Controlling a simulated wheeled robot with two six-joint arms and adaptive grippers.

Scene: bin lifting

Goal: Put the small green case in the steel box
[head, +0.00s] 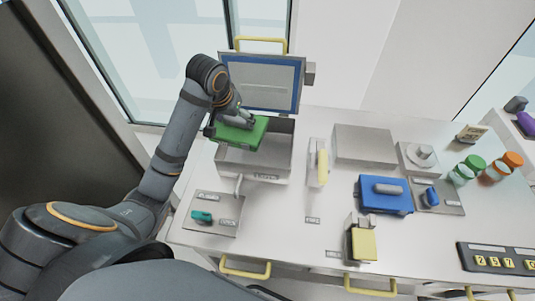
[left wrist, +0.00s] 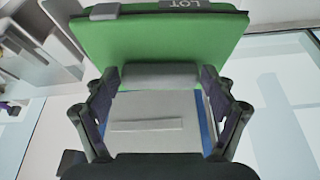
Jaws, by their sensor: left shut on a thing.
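The small green case (head: 240,133) is held by my left gripper (head: 238,120) over the left part of the open steel box (head: 268,165). In the left wrist view the green case (left wrist: 165,45) fills the upper part, with my left gripper's fingers (left wrist: 160,78) shut on its grey handle. The steel box's lid (head: 262,80), with a blue-edged panel and yellow handle, stands open at the back. Whether the case touches the box rim cannot be told. My right gripper is not in view.
A plate with a teal knob (head: 202,216) lies in front of the box. Right of it are a yellow-handled piece (head: 321,165), a closed grey box (head: 365,147), a blue case (head: 384,197) and a yellow block (head: 362,243). Green and orange jars (head: 466,170) stand far right.

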